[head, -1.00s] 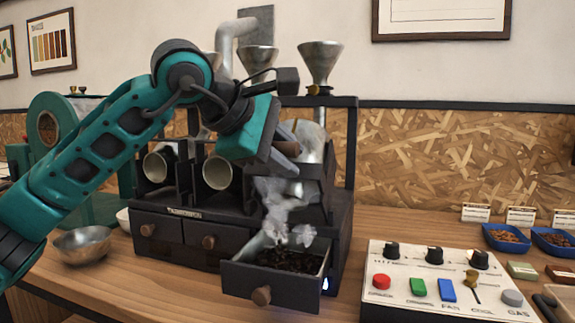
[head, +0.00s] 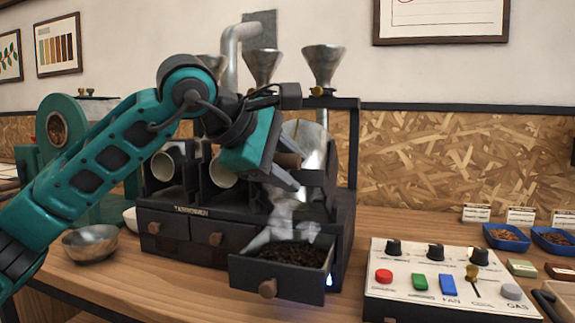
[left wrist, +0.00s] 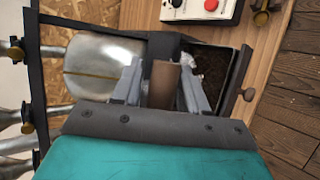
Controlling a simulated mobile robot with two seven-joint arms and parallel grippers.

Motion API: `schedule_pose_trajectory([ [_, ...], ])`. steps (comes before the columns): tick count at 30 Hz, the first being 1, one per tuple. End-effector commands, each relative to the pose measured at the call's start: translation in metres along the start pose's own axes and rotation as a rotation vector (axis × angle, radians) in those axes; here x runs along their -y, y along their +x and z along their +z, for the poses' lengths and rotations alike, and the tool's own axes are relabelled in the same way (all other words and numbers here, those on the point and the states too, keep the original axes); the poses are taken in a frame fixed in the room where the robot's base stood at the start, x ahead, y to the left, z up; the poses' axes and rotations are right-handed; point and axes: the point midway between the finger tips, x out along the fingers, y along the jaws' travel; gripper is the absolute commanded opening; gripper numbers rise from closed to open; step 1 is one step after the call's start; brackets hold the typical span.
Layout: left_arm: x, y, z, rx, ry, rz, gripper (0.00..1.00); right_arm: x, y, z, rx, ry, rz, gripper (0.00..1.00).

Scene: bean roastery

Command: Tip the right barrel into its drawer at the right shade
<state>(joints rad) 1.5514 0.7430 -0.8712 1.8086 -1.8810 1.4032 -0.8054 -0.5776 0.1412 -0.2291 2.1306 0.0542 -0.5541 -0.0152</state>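The right barrel (head: 316,130) is a metal drum in the right bay of the dark roaster; it is tilted and partly hidden by my gripper. It also shows in the left wrist view (left wrist: 95,62). My left gripper (head: 292,172) is at the barrel's brown wooden handle (left wrist: 165,84), with one finger on each side, and looks shut on it. The right drawer (head: 270,278) is pulled open below and holds a heap of dark brown beans (head: 292,253). Pale smoke (head: 290,210) hangs between barrel and drawer. My right gripper is not in view.
The other two barrels (head: 222,172) (head: 165,165) sit in their bays above closed drawers. A control panel (head: 440,285) with knobs and coloured buttons stands right of the open drawer. A metal bowl (head: 90,243) is at the left. Blue bean trays (head: 506,238) are at the right.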

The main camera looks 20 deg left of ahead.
Motion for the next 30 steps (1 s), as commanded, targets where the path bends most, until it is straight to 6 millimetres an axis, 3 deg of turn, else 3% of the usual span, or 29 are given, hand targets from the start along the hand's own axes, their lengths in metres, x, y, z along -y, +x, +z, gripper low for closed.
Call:
schedule_pose_trajectory([
  [9, -0.001, -0.002, 0.001, 0.001, 0.001, 0.003, 0.51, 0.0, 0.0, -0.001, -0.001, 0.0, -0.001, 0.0],
  [13, -0.002, -0.012, 0.0, 0.002, 0.001, 0.005, 0.51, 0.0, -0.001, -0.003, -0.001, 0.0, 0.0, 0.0],
  [24, -0.003, -0.089, 0.001, 0.0, 0.001, 0.005, 0.51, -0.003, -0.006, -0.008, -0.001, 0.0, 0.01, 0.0],
  [30, -0.002, -0.119, 0.0, 0.0, 0.001, 0.003, 0.51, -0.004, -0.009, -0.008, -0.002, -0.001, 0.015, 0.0],
])
